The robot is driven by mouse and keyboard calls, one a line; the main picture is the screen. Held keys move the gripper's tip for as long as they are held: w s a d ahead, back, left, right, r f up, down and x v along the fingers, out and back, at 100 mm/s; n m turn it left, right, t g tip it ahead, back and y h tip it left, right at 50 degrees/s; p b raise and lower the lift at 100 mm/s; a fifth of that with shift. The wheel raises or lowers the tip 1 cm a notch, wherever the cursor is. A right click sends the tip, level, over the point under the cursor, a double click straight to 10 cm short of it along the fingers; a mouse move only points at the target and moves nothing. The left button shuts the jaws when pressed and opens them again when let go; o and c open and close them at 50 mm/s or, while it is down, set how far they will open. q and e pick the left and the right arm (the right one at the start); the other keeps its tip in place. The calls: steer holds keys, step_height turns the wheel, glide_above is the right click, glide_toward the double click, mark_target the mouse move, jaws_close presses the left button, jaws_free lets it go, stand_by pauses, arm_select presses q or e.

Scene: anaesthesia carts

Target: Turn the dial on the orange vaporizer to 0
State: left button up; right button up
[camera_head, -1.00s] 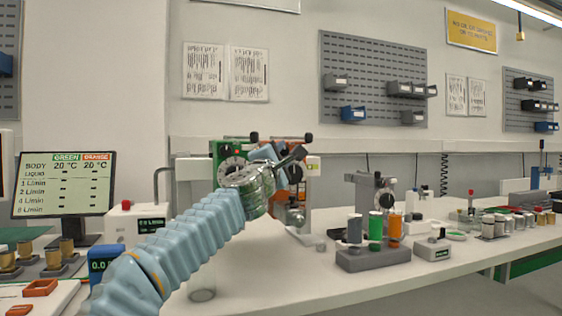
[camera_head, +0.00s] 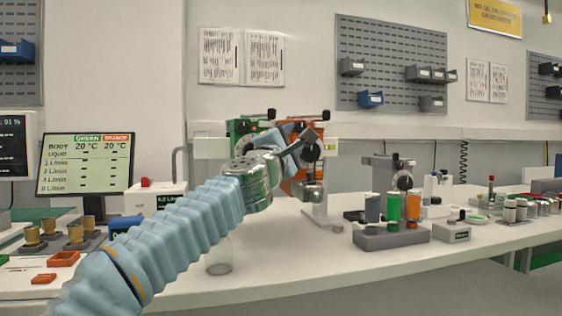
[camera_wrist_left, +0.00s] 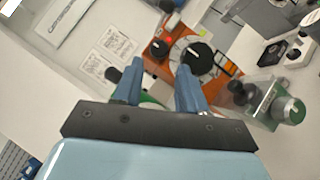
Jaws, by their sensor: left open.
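The dial's setting is too small to read. My right gripper is not in view.
A green vaporizer (camera_head: 240,128) stands left of the orange one, partly behind my arm. A grey rack with green and orange bottles (camera_head: 392,238) stands to the right. A clear cylinder (camera_head: 218,258) stands below my arm. The front middle of the bench is clear.

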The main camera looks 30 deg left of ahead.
arm_select(q)
steer(key=b+v, duration=0.1)
steer(key=v, duration=0.6)
steer(key=shift+s, duration=0.2)
steer(key=shift+d+f, duration=0.1)
steer(key=shift+f, duration=0.05)
